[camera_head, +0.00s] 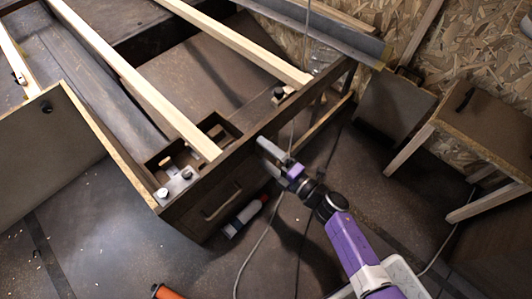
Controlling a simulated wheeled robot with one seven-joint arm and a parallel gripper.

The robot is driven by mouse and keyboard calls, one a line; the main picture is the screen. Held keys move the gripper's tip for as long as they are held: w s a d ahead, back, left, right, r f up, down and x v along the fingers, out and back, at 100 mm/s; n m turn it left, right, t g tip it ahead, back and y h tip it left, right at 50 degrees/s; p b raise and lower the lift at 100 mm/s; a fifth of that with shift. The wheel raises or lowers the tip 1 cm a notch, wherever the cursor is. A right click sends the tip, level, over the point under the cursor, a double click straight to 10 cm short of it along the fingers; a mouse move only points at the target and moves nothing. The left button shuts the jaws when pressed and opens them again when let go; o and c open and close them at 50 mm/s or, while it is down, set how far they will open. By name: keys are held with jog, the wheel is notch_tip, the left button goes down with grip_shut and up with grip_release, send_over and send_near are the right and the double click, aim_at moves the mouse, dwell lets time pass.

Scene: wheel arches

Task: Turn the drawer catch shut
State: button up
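The dark drawer (226,192), with a pale bar handle (222,203), is in the front of the dark wooden frame at the middle of the head view. My gripper (263,152) is at the drawer's upper right, close to the frame's front face. Its two pale fingers look spread apart, with nothing visible between them. I cannot make out the drawer catch for certain; it may be hidden behind or beside my gripper. Whether the fingers touch the frame cannot be told.
Two small metal knobs (187,173) sit on the frame's left corner. Pale slats (150,95) cross the frame. A cable (254,250) runs over the floor. A wooden-legged table (480,135) stands at right.

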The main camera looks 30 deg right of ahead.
jog(key=p+v, duration=0.2)
jog(key=v, duration=0.6)
jog(key=shift+w, duration=0.1)
dwell(0.6)
jog(key=s+d+r+m+t+h, duration=0.25)
jog(key=s+r+m+h, duration=0.2)
jog(key=r+m, duration=0.6)
jog(key=s+a+r+m+g, duration=0.2)
jog(key=s+r+m, duration=0.2)
jog(key=s, duration=0.3)
jog(key=s+a+r+m+g+h, duration=0.1)
jog(key=s+a+r+m, duration=0.2)
jog(key=s, duration=0.5)
jog(key=s+r+m+g, duration=0.2)
jog(key=s+r+m, duration=0.2)
jog(key=s, duration=0.3)
notch_tip(320, 180, up, 33)
jog(key=p, duration=3.3)
